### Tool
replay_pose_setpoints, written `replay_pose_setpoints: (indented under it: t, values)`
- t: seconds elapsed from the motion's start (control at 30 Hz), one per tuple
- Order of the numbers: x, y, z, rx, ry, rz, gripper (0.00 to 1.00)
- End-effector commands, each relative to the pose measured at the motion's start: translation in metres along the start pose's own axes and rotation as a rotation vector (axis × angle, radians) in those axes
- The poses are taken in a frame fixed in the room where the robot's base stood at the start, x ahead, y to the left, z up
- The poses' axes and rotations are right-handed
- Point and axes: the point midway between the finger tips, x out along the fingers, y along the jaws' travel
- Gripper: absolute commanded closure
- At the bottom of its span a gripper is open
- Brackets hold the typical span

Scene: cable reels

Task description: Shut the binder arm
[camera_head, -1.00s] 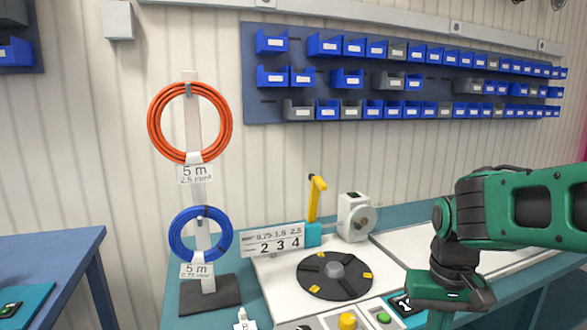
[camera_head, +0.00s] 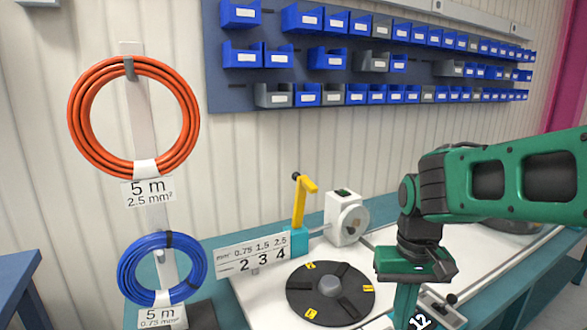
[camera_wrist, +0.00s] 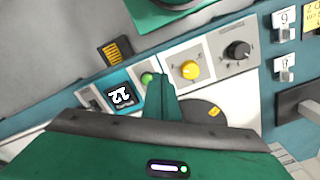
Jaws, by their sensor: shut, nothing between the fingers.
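The binder arm (camera_head: 303,203) is a yellow lever standing upright from a teal block (camera_head: 297,240), with a dark knob at its top. It is raised, left of a white device with a round dial (camera_head: 345,218). My gripper (camera_wrist: 160,82) is shut and empty in the wrist view, its green fingers over the control panel. In the head view the gripper (camera_head: 405,300) points down at the right, apart from the binder arm; its fingertips are cut off by the lower edge. The binder arm is not recognisable in the wrist view.
A black turntable (camera_head: 331,293) lies in front of the binder arm. The panel has a green button (camera_wrist: 148,79), a yellow button (camera_wrist: 190,70) and a black knob (camera_wrist: 238,51). A number sign (camera_head: 252,255) stands left. Orange (camera_head: 87,120) and blue (camera_head: 130,270) cable coils hang at the left.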

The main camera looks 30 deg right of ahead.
Motion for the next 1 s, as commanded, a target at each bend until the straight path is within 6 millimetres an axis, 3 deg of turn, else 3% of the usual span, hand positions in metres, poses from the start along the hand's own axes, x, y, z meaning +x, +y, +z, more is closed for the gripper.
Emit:
replay_pose_setpoints:
  t: [0.1,0.17,0.23,0.37,0.5,0.6,0.7,0.83,1.0]
  values:
    - [-0.009,0.004,0.004,-0.008,0.022,-0.009,1.0]
    - [-0.017,0.0,-0.009,-0.021,0.044,-0.012,1.0]
    - [-0.032,-0.018,-0.031,-0.054,0.085,-0.02,1.0]
    - [-0.08,-0.054,-0.109,-0.163,0.211,-0.046,1.0]
    - [-0.142,-0.106,-0.204,-0.315,0.374,-0.084,1.0]
    - [-0.183,-0.144,-0.261,-0.42,0.483,-0.115,1.0]
    - [-0.218,-0.178,-0.304,-0.512,0.573,-0.143,1.0]
    - [-0.249,-0.209,-0.34,-0.597,0.656,-0.171,1.0]
    - [-0.266,-0.226,-0.359,-0.643,0.704,-0.187,1.0]
